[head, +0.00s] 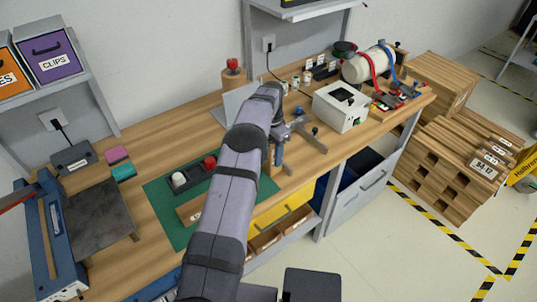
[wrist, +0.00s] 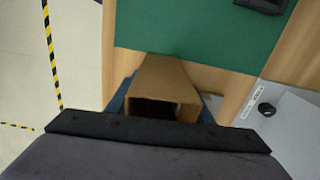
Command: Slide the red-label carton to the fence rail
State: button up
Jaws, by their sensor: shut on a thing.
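A brown carton (wrist: 168,72) shows in the wrist view just beyond the dark edge of my gripper, with a dark opening facing the camera. My gripper (wrist: 162,108) is shut on it; bluish-grey parts show at both sides of the carton. The carton is beside the green mat (wrist: 200,30), over the wooden bench top. No red label shows on the faces in view. In the head view my arm covers much of this area, and only a brown sliver (head: 268,156) shows past it. I cannot tell for sure which part is the fence rail; a grey bar (head: 310,140) lies right of my arm.
On the mat, left of my arm, are a dark tray (head: 188,178) with a red-topped piece and a brown labelled block (head: 190,212). A white box (head: 341,108) stands at right. A grey panel (head: 242,102) stands behind my arm. Bare wood lies at the mat's left.

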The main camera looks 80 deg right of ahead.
dwell(0.3)
jog(key=o, duration=1.1)
notch_tip(320, 180, up, 7)
jog(key=b, duration=0.2)
jog(key=shift+r+b, duration=0.2)
jog(key=shift+b, duration=0.1)
jog(key=shift+r, duration=0.1)
